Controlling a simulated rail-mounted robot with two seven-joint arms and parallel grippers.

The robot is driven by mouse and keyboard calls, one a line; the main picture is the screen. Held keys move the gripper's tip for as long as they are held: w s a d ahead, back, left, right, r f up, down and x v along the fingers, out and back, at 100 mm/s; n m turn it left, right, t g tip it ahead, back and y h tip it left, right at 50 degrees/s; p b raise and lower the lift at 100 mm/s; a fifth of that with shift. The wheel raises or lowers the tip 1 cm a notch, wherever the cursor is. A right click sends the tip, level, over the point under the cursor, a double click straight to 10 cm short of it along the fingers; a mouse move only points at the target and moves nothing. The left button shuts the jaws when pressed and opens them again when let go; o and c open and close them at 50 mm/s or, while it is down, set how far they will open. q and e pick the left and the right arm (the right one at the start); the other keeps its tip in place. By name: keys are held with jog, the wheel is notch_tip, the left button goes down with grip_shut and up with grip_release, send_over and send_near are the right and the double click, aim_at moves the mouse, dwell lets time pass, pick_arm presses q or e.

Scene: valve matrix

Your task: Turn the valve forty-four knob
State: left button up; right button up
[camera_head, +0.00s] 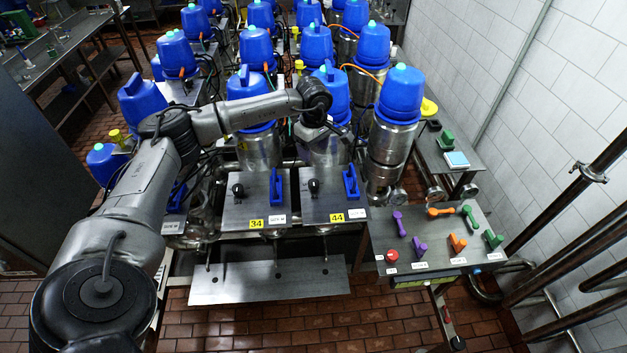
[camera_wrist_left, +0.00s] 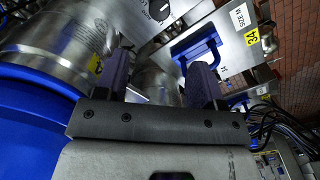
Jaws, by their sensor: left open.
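The valve forty-four panel, marked by a yellow 44 label (camera_head: 337,218), is a grey sloped plate in the head view. Its black knob (camera_head: 314,186) is on the left of the plate and a blue handle (camera_head: 351,186) on the right. My left gripper (camera_head: 325,138) hangs above and behind this plate, apart from the knob; its fingertips are hard to make out there. In the left wrist view the gripper (camera_wrist_left: 160,80) is open with nothing between its fingers. A dark round knob (camera_wrist_left: 160,9) shows at the top, beyond the fingers. My right gripper is not in view.
A similar panel with a yellow 34 label (camera_head: 256,223) and its own black knob (camera_head: 238,190) stands to the left. Blue-capped steel vessels (camera_head: 398,98) crowd behind. A side table (camera_head: 440,228) with coloured handles is at the right. A bare metal shelf (camera_head: 268,281) sits below.

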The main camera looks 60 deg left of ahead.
aim_at(314, 182)
pick_arm(q)
notch_tip(314, 182, down, 12)
jog(key=p, duration=0.3)
jog(key=shift+f, duration=0.1)
jog(key=shift+f+p, duration=0.3)
jog(key=shift+f, duration=0.5)
jog(key=c, duration=0.9)
